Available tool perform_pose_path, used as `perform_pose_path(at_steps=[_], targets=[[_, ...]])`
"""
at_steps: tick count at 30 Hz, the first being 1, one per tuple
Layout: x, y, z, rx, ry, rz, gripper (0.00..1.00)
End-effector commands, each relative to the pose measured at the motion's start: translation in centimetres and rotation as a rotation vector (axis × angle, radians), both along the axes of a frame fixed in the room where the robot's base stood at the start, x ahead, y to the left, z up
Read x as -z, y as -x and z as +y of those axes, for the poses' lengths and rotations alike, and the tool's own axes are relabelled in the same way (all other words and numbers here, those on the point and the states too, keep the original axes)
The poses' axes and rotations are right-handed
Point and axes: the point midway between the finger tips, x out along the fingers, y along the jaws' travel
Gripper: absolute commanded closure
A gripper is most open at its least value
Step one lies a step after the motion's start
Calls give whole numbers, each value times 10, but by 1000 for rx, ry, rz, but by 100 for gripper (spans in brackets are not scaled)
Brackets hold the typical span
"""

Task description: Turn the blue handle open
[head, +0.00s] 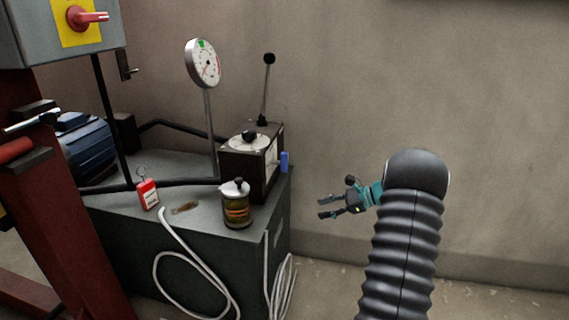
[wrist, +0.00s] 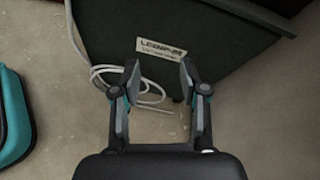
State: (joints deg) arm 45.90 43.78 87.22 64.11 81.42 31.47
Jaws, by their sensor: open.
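The blue handle (head: 284,161) is a small upright blue piece at the right side of a dark box (head: 236,175) with a pale dial top, on the cabinet. My gripper (head: 320,207) is to the right of the cabinet, right of and lower in the picture than the blue handle, and apart from it. Its fingers point left. In the wrist view my gripper (wrist: 161,66) is open with nothing between the fingers. The blue handle does not show in the wrist view.
Bare wall (head: 400,90) stands behind my arm.

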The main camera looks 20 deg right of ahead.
Motion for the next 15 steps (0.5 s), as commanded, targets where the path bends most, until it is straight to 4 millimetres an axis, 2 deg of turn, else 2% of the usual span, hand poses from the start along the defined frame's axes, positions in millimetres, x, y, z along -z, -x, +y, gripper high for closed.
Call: perform_pose_path(at_steps=[1, 4, 9, 12, 15], targets=[[-5, -12, -10, 38, -68, -11, 56], [-32, -34, -19, 86, -196, -45, 56], [-99, -52, -28, 117, -387, -98, 56], [-113, -51, -26, 115, -482, -75, 56], [-116, -48, -24, 111, -518, -37, 56]])
